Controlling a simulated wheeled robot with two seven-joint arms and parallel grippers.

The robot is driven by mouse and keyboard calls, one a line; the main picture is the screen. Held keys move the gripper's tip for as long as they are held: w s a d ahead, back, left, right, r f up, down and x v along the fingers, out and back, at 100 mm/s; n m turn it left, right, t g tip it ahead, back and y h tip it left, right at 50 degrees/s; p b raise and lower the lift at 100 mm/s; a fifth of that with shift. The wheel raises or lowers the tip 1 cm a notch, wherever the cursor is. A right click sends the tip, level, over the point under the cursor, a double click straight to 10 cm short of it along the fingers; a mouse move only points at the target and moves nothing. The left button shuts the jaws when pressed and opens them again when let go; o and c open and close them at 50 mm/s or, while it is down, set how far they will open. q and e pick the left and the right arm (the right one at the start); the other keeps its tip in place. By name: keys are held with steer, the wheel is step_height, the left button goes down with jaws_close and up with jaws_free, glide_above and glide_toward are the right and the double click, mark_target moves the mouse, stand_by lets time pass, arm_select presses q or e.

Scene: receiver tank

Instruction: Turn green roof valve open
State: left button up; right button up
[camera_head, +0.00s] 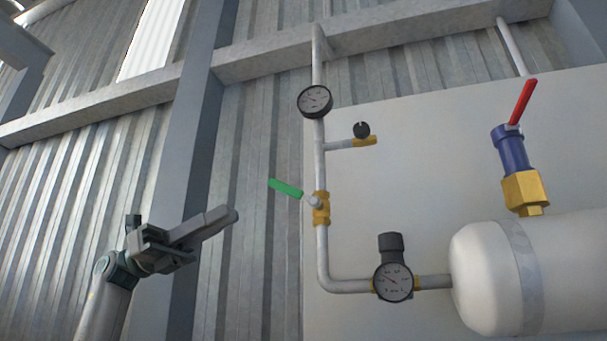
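The green valve handle (286,188) is on the vertical pipe, at the brass valve body (320,207). The handle sticks out to the left of the pipe and slants slightly upward to its free end, so it lies across the pipe. My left gripper (232,216) is at the lower left, pointing right and slightly up. It is apart from the handle, to the left and below it in the picture. Its fingers overlap from this side, so the gap between them cannot be judged. Nothing shows held in it. My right gripper is out of view.
Gauges (315,101) (393,282) sit on the pipe. A small side tap (363,138) is above the valve. A white tank (490,279) with a red-handled valve (522,102) is at the right. A grey post (192,160) stands behind my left arm, before a corrugated wall.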

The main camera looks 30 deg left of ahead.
mark_target(293, 192)
arm_select(q)
steer(key=p+x, duration=0.3)
steer(key=x, duration=0.5)
steer(key=p+x, duration=0.2)
steer(key=x, duration=0.6)
steer(key=shift+w+a+r+p, duration=0.15)
steer(key=shift+w+p, duration=0.1)
steer(key=shift+p, duration=0.15)
steer(key=shift+w+d+r, duration=0.1)
steer(key=shift+w+d, duration=0.1)
steer(key=shift+d, duration=0.4)
jaws_close()
stand_by(0.3)
